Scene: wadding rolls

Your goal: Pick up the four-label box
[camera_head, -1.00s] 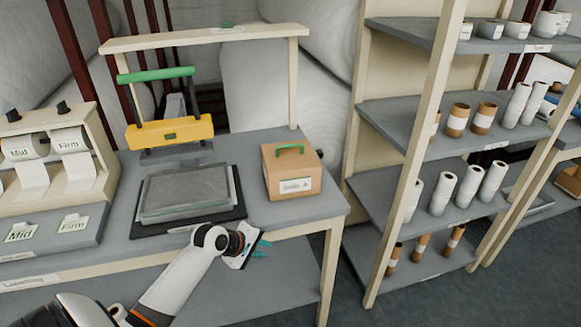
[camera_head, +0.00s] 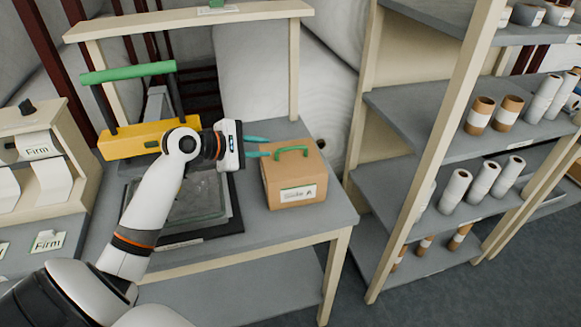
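A brown cardboard box (camera_head: 285,178) with a green handle (camera_head: 291,152) on top stands on the right end of the grey workbench. One white label (camera_head: 298,193) shows on its front; its small text ends in "A". My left gripper (camera_head: 264,147) is just left of the handle, with its two teal fingers apart and pointing right toward it. Nothing shows between the fingers. I cannot tell whether a fingertip touches the box. My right gripper is not in view.
A yellow press with a green bar (camera_head: 128,72) and a flat tray (camera_head: 210,205) are on the bench (camera_head: 320,215) behind and below my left arm. A label dispenser (camera_head: 30,150) is at left. A shelf rack (camera_head: 430,150) with several rolls stands at right.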

